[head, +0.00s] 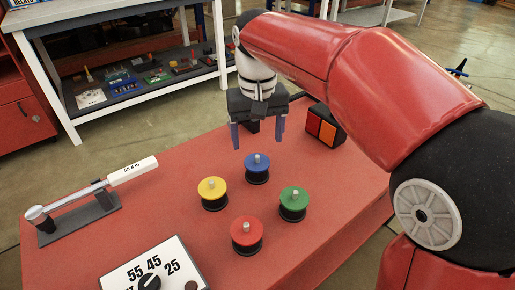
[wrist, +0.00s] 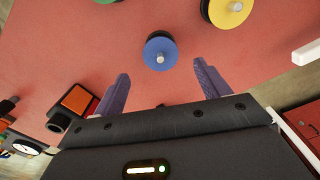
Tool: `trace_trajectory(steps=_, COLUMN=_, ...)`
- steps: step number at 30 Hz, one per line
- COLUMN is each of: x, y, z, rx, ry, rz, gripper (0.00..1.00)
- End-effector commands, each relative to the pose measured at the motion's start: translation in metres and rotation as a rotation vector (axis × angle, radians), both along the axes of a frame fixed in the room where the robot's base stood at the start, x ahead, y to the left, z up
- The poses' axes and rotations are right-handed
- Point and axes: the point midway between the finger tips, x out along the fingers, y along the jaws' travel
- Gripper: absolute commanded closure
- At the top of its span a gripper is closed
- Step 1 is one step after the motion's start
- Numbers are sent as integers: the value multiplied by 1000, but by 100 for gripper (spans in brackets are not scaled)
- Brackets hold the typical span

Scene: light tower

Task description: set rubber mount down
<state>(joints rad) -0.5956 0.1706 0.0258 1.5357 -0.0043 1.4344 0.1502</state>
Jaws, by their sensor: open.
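The rubber mounts are round black pieces with coloured discs on top and a metal stud in the middle. A blue mount (head: 249,164), a yellow mount (head: 205,190), a green mount (head: 301,200) and a red mount (head: 240,236) stand upright on the red tabletop (head: 165,217). My gripper (head: 258,141) is open and empty, pointing down just behind and above the blue mount. In the wrist view, the blue mount (wrist: 152,47) lies just beyond the two spread purple fingers (wrist: 160,70), apart from them. Part of the yellow mount (wrist: 230,17) shows at the top edge.
A black-and-orange box (head: 327,127) stands on the table right of my gripper. A torque wrench (head: 133,171) rests on a stand at left. A white dial panel (head: 170,256) lies at the front. A white workbench (head: 90,20) stands behind. The tabletop between wrench and mounts is clear.

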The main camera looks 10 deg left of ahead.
Motion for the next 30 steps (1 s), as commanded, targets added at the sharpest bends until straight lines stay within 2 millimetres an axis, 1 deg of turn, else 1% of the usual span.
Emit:
trace_trajectory(steps=1, x=1, y=0, z=13, rx=1, ry=-3, rz=-1, gripper=25)
trace_trajectory(steps=3, x=1, y=0, z=25, rx=1, ry=-2, rz=-1, gripper=25)
trace_trajectory(steps=7, x=0, y=0, z=40, rx=0, ry=-1, rz=-1, gripper=25)
trace_trajectory(steps=11, x=0, y=0, z=47, rx=0, ry=0, rz=0, gripper=25)
trace_trajectory(steps=16, x=0, y=0, z=48, rx=0, ry=1, rz=0, gripper=25)
trace_trajectory(steps=19, x=-1, y=-9, z=49, rx=5, ry=-9, rz=-12, gripper=25)
trace_trajectory(steps=20, x=-2, y=-15, z=50, rx=10, ry=-16, rz=-21, gripper=25)
trace_trajectory(steps=23, x=-9, y=-52, z=53, rx=33, ry=-62, rz=-72, gripper=25)
trace_trajectory(steps=24, x=-15, y=-72, z=53, rx=45, ry=-87, rz=-101, gripper=25)
trace_trajectory(steps=26, x=-27, y=-105, z=50, rx=64, ry=-134, rz=-148, gripper=25)
trace_trajectory(steps=27, x=-37, y=-126, z=46, rx=75, ry=-167, rz=-182, gripper=25)
trace_trajectory(steps=29, x=-53, y=-157, z=38, rx=90, ry=-219, rz=-232, gripper=25)
trace_trajectory(steps=30, x=-65, y=-175, z=31, rx=98, ry=-254, rz=-265, gripper=25)
